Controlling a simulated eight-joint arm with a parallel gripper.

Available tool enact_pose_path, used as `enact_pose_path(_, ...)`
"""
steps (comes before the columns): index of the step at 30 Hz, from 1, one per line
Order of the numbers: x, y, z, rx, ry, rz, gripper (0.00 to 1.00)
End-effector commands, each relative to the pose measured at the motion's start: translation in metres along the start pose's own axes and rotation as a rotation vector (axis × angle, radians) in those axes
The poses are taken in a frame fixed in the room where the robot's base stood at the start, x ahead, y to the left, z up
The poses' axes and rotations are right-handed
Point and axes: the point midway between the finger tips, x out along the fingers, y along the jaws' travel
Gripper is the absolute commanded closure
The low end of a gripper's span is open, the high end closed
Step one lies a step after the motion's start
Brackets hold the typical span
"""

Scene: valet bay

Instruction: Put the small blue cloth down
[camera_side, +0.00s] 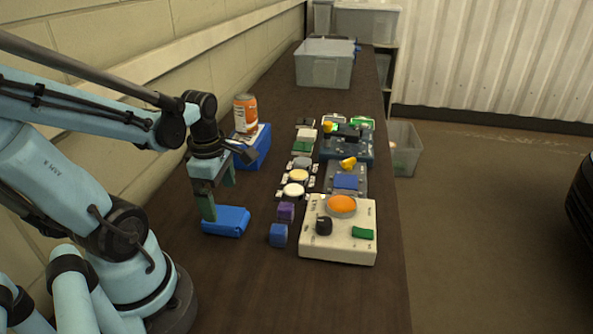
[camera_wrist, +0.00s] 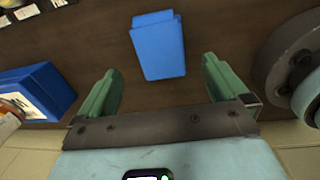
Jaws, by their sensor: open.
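The small blue cloth (camera_side: 226,221), a folded flat-looking block, lies on the dark table near my arm's base. It also shows in the wrist view (camera_wrist: 158,50), just beyond and between my finger pads. My gripper (camera_side: 217,201) is open above the cloth, with its green fingers pointing down. In the wrist view my gripper (camera_wrist: 161,68) has its fingers wide apart, with nothing held between them. In the side view one finger comes down at the cloth's far left edge; I cannot tell if it touches.
A blue box (camera_side: 259,154) with an orange can (camera_side: 245,113) stands behind my gripper. A blue cube (camera_side: 278,236), a purple cube (camera_side: 286,211) and a cream control box (camera_side: 345,245) lie to the right. A grey bin (camera_side: 324,70) stands at the far end. The front table is clear.

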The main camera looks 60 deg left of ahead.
Motion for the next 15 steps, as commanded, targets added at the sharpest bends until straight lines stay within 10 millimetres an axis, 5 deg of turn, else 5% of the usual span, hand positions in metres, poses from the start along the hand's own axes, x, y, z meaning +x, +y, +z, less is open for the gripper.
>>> enact_pose_path(15,-0.051,0.0,0.0,0.0,0.0,0.0,0.0)
